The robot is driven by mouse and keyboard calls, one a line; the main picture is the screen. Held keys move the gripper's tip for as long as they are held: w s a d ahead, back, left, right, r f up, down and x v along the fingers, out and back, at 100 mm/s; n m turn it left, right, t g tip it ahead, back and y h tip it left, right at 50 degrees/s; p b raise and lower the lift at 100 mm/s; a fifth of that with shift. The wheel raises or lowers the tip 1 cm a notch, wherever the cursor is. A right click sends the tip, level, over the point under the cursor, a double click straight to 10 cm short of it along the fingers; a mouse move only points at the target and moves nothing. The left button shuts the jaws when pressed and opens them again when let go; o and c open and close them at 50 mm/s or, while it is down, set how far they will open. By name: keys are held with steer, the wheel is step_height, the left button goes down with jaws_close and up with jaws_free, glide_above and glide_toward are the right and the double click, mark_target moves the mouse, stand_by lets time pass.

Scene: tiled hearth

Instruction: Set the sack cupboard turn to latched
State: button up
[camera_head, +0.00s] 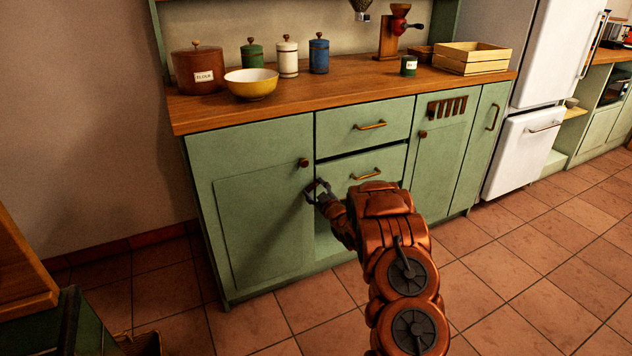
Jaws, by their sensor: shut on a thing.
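The large green door (255,215) at the left of the cabinet, which I take to be the sack cupboard, looks closed or nearly so. A round brown knob (303,162) sits near its upper right edge. My gripper (314,188) is at the door's right edge, just below that knob. It is shut on a small part there, which I take to be the turn. The fingers hide most of the turn, so its angle cannot be told.
Two drawers (370,125) with brass handles are right of the door, with an open space below them. The wooden counter (330,85) above holds canisters, a yellow bowl (251,83) and a crate (472,57). A white fridge (545,70) stands right. Tiled floor (500,270) is clear in front.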

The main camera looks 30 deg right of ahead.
steer(key=m+p, duration=0.2)
steer(key=r+m+p, duration=0.1)
steer(key=m+p, duration=0.1)
steer(key=shift+a+m, duration=0.15)
steer(key=shift+m, duration=0.15)
steer(key=shift+m+p, duration=0.55)
steer(key=shift+m, duration=0.05)
steer(key=shift+f, duration=0.1)
steer(key=o, duration=1.2)
steer(key=shift+c, duration=0.2)
steer(key=shift+s, duration=0.15)
steer(key=s+a, duration=0.1)
steer(key=s, duration=1)
steer(key=shift+s, duration=0.35)
